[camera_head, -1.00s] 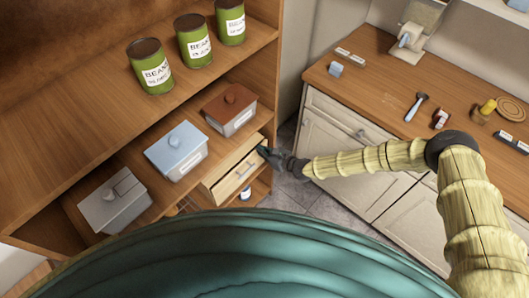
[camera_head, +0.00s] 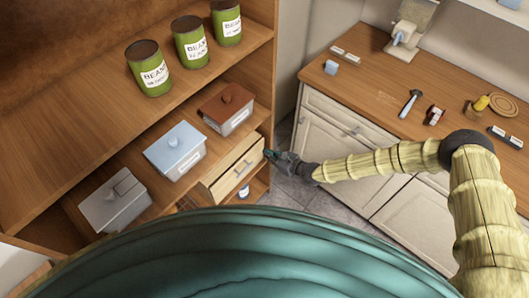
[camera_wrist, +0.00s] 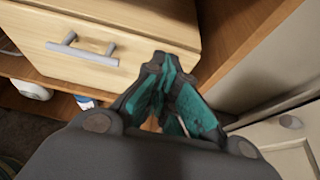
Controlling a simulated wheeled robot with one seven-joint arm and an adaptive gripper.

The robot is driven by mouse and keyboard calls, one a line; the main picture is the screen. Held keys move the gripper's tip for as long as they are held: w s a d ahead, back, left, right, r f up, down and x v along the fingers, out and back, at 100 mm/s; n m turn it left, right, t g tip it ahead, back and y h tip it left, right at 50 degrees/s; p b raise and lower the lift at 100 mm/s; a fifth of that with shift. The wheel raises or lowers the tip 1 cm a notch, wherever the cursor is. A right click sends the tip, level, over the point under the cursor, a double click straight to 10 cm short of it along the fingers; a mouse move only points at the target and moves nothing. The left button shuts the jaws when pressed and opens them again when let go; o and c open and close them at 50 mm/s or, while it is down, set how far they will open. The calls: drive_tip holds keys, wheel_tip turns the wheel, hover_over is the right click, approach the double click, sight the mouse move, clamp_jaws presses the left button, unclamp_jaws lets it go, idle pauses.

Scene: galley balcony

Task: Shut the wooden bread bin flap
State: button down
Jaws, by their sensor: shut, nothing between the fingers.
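The light wooden bread bin (camera_head: 228,160) stands on the lower shelf, right of the lidded boxes. Its front flap (camera_head: 240,175) carries a grey bar handle and looks upright or nearly so; I cannot tell whether a gap remains. In the wrist view the flap (camera_wrist: 60,62) and handle fill the upper left. My gripper (camera_head: 268,154) is at the bin's front right corner. In the wrist view its teal-padded fingers (camera_wrist: 165,62) come together at the tips, empty, near the flap's right end. I cannot tell whether they touch it.
A brown-lidded box (camera_head: 228,108), a blue-lidded box (camera_head: 175,150) and a grey box (camera_head: 115,200) share the shelf. Green bean cans (camera_head: 190,42) stand above. A wooden counter (camera_head: 385,85) with pale cupboards is at right. Floor (camera_head: 300,190) shows between.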

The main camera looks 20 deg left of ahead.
sight(244, 159)
drive_tip(key=s+d+r+b, duration=0.2)
drive_tip(key=d+r, duration=0.3)
drive_tip(key=d, duration=0.1)
drive_tip(key=s+a+f+n+g+h+b, duration=0.2)
drive_tip(key=s+n+g+h+b, duration=0.2)
drive_tip(key=s+n+b, duration=1)
drive_tip(key=w+r+n+t+b, duration=0.35)
drive_tip(key=w+b, duration=0.35)
drive_tip(key=b, duration=0.4)
drive_tip(key=shift+n+g, duration=0.25)
drive_tip(key=shift+g, duration=0.2)
drive_tip(key=x, duration=1)
drive_tip(key=shift+s+a+r+p, duration=0.1)
drive_tip(key=shift+a+r+p, duration=0.05)
drive_tip(key=shift+a+p, duration=0.15)
drive_tip(key=shift+w+a, duration=0.3)
drive_tip(key=shift+a, duration=0.35)
drive_tip(key=shift+w+a, duration=0.3)
drive_tip(key=shift+a, duration=0.35)
drive_tip(key=shift+w+a, duration=0.25)
drive_tip(key=shift+a, duration=0.4)
